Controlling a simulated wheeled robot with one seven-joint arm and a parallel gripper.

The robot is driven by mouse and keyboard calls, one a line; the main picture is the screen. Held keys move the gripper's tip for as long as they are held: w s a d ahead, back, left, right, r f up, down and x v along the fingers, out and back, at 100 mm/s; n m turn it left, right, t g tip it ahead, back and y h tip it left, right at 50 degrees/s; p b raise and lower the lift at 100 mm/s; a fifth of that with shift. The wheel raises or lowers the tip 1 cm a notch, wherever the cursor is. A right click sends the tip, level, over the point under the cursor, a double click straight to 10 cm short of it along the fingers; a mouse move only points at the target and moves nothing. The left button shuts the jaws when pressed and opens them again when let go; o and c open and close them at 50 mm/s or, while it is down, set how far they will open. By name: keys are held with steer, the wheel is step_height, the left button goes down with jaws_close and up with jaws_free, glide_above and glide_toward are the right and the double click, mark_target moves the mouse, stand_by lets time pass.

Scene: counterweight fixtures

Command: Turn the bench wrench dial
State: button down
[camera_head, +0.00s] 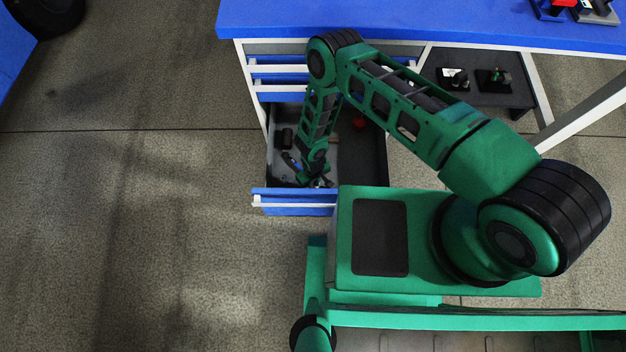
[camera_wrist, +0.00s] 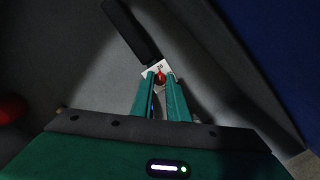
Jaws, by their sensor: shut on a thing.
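In the wrist view a dark bar-shaped handle (camera_wrist: 130,30) lies on the grey drawer floor. A small white plate with dark marks (camera_wrist: 155,68) is at its lower end. A small round red dial (camera_wrist: 160,79) is by the plate, between my fingertips. My gripper (camera_wrist: 161,77) is shut on this red dial. In the head view my gripper (camera_head: 318,181) reaches down into the open bench drawer (camera_head: 295,199), near its front. The dial is too small or hidden to make out there.
A red object (camera_head: 359,122) lies farther back in the drawer; a red object also shows at the wrist view's left edge (camera_wrist: 10,108). The blue bench top (camera_head: 420,22) stands behind, with a shelf (camera_head: 475,93) holding dark fixtures. Floor at left is clear.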

stand_by(0.3)
steer(key=c, duration=2)
jaws_free()
step_height(320, 180, up, 11)
steer(key=shift+f, duration=0.15)
